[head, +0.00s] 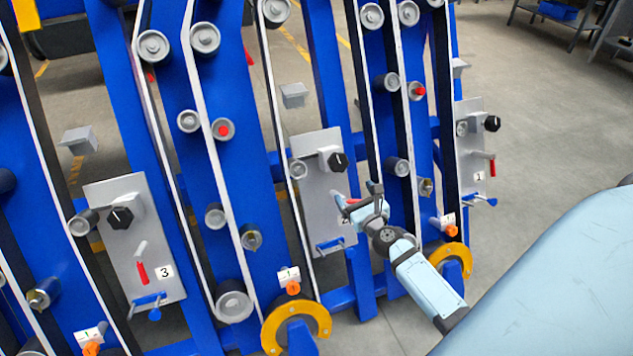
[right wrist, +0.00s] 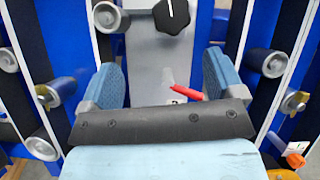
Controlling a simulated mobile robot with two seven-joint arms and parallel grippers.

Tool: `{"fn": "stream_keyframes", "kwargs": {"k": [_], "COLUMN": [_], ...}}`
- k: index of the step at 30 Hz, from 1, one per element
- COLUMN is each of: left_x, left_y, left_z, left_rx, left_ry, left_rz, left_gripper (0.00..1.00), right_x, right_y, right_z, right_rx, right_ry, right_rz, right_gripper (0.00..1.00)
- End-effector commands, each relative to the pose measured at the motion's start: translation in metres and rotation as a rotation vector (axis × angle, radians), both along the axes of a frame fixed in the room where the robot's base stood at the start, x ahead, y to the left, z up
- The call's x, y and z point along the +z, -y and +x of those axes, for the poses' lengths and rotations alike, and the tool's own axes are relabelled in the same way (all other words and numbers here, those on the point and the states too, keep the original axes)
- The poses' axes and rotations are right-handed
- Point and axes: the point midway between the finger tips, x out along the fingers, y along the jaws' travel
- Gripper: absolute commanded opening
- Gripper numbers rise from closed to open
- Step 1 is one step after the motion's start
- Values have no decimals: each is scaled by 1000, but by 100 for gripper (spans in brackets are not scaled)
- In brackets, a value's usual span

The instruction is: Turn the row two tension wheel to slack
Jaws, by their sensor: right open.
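The row two panel (head: 312,172) is a grey plate in the middle of the head view, its "2" label partly covered by my right gripper. It carries a black faceted knob (head: 338,162) and a red-handled lever (head: 351,201). The knob also shows at the top of the right wrist view (right wrist: 171,15), with a white pointer line running roughly upright. My right gripper (head: 357,195) is open and empty in front of the panel, below the knob. In the right wrist view, the red lever (right wrist: 188,91) shows between its blue fingers. My left gripper is out of view.
The row three panel (head: 133,235) stands left and the row one panel (head: 471,150) right, with similar knobs and levers. Blue uprights, belts and rollers surround them. Orange knobs (head: 293,288) sit low beside small gauge labels. Open floor (head: 560,130) lies at the right.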

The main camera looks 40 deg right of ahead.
Motion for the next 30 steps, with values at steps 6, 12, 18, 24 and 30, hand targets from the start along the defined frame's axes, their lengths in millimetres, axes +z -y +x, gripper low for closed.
{"fn": "stream_keyframes", "kwargs": {"k": [6,12,18,24,30], "left_x": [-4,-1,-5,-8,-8], "left_y": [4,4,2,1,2], "left_z": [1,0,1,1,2], "left_rx": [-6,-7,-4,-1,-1], "left_ry": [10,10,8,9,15], "left_rz": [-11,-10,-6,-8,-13], "left_gripper": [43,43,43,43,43], "right_x": [-10,-6,-8,-9,-9], "right_y": [25,34,47,59,65], "right_z": [8,36,77,112,131], "right_rx": [-64,-64,-63,-63,-62], "right_ry": [74,76,74,74,73], "right_rz": [203,203,201,201,201], "right_gripper": [87,87,87,87,87]}}
